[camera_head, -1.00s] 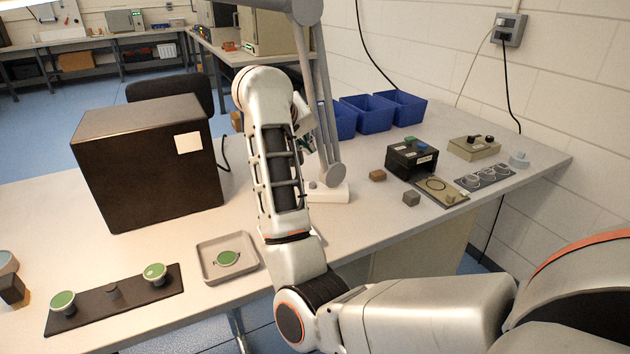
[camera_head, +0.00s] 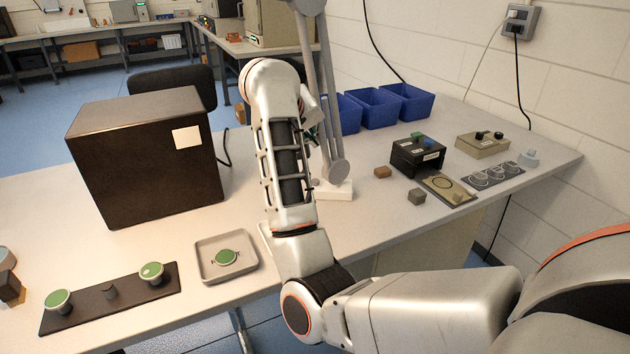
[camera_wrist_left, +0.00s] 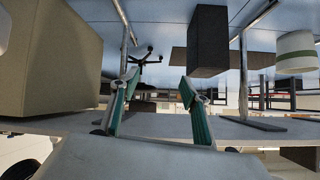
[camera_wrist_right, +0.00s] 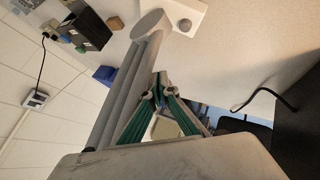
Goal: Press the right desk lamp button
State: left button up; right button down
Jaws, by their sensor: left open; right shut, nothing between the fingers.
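The desk lamp has a grey multi-rod arm (camera_head: 325,110) and a white base (camera_head: 338,190) on the light desk. In the right wrist view the base (camera_wrist_right: 200,8) carries a small round grey button (camera_wrist_right: 185,25), near the top. My right forearm stands in front of the lamp's left side in the head view. My right gripper (camera_head: 309,133) is mostly hidden there beside the lamp arm; in the right wrist view its teal fingers (camera_wrist_right: 160,83) are shut and empty, apart from the button. My left gripper (camera_wrist_left: 159,80) is open and empty, showing only in the left wrist view.
A large black box (camera_head: 150,165) stands left of my right arm. A tray (camera_head: 205,270) with a green-topped badge part and a black strip (camera_head: 90,310) lie in front. Blue bins (camera_head: 375,108), a black button box (camera_head: 405,155) and small blocks stand to the right.

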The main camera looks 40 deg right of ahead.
jog(key=b, duration=0.2)
send_over(314, 182)
notch_tip(314, 182, down, 7)
jog(key=shift+f, duration=0.45)
jog(key=shift+f+b, duration=0.25)
jog(key=shift+b, duration=0.15)
pick_arm(q)
jog(key=shift+n+t+h, duration=0.4)
jog(key=shift+t+h, duration=0.1)
jog(key=w+d+r, duration=0.2)
jog(key=d, duration=0.1)
jog(key=shift+d+r, duration=0.15)
jog(key=shift+r, duration=0.1)
pick_arm(e)
jog(key=shift+r, duration=0.15)
pick_arm(q)
jog(key=shift+s+f, duration=0.2)
jog(key=shift+f, duration=0.1)
jog(key=shift+s+f+b, duration=0.2)
jog(key=shift+f+b, duration=0.15)
jog(key=shift+f, duration=0.1)
pick_arm(e)
jog(key=shift+f, duration=0.55)
jog(key=shift+r, duration=0.1)
